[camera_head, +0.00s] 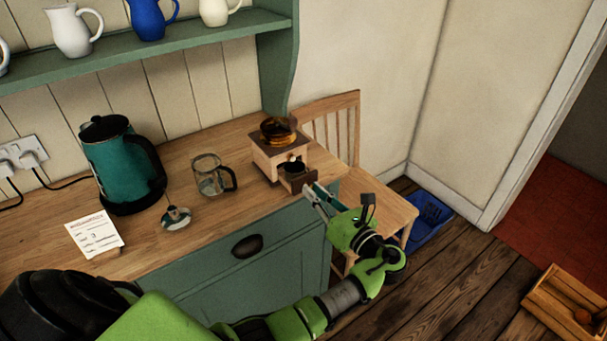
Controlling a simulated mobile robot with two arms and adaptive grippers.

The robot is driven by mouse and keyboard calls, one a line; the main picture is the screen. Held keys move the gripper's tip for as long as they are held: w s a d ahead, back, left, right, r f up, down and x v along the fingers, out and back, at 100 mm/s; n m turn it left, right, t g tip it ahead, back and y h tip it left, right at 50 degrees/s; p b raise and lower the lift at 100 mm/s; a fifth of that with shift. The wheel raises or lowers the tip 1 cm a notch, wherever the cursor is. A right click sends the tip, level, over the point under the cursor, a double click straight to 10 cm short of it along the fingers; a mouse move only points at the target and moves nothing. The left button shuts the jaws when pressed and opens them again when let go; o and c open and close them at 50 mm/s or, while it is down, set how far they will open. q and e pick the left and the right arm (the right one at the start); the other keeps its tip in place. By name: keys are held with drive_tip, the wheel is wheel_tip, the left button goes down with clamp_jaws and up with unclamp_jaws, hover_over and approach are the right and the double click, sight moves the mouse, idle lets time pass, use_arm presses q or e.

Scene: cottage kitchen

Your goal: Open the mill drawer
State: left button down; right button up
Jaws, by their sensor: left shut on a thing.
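The wooden coffee mill (279,155) stands at the right end of the worktop, with a dark brown top. Its small drawer (297,178) sticks out from the body on the front right side, and its inside looks dark. My left gripper (313,192) is at the front of the drawer, over the worktop's right edge. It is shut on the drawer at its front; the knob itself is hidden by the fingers. My right gripper is not in view.
A glass mug (211,178), a small round metal-looking item (177,217), a paper note (94,235) and a teal kettle (120,165) stand left of the mill. A blue bin (430,218) is on the floor.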

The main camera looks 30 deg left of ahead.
use_arm(q)
drive_tip(key=shift+v, duration=0.85)
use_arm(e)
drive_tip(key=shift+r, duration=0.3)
use_arm(q)
drive_tip(key=c, duration=2)
unclamp_jaws()
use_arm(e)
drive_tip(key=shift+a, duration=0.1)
use_arm(q)
wheel_tip(320, 180, up, 10)
